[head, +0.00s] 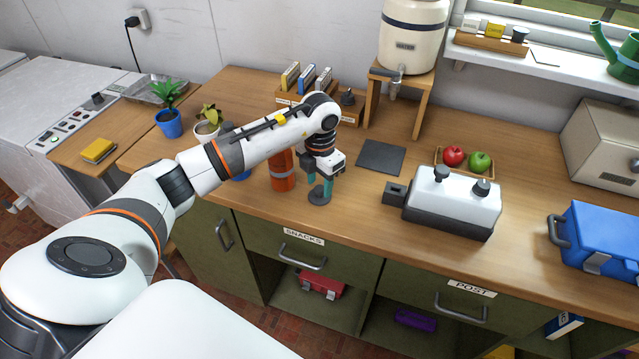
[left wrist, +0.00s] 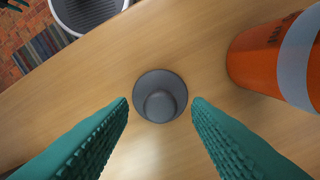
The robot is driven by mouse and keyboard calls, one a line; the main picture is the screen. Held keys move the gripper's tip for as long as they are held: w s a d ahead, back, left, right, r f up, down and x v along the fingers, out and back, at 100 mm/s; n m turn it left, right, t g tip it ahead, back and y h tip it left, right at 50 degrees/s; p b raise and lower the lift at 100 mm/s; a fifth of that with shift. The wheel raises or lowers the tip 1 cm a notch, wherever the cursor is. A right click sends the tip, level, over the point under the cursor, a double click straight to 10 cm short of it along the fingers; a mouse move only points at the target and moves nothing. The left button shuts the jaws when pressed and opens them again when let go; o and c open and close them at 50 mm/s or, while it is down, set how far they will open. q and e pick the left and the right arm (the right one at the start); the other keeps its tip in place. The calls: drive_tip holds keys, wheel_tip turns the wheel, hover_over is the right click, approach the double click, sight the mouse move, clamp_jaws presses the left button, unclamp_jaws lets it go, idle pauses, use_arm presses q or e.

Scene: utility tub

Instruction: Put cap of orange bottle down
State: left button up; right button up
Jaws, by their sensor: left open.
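The orange bottle (head: 283,172) stands upright on the wooden counter, its top partly hidden behind my left arm. It also shows at the right of the left wrist view (left wrist: 275,58), with a grey band around it. A dark grey round cap (left wrist: 160,97) with a raised knob lies on the counter beside the bottle, apart from it. In the head view the cap (head: 320,197) is just under my left gripper (head: 320,184). My left gripper is open; its teal fingers are to either side of the cap with visible gaps. My right gripper is not in view.
Potted plants (head: 168,122) are to the left. A fruit tray (head: 437,158) and a dispenser on a wooden stand (head: 425,105) are behind. The counter's front edge is close.

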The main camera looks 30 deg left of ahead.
sight(320, 188)
use_arm(q)
wheel_tip(320, 188, up, 11)
drive_tip(key=b, duration=0.2)
idle(0.5)
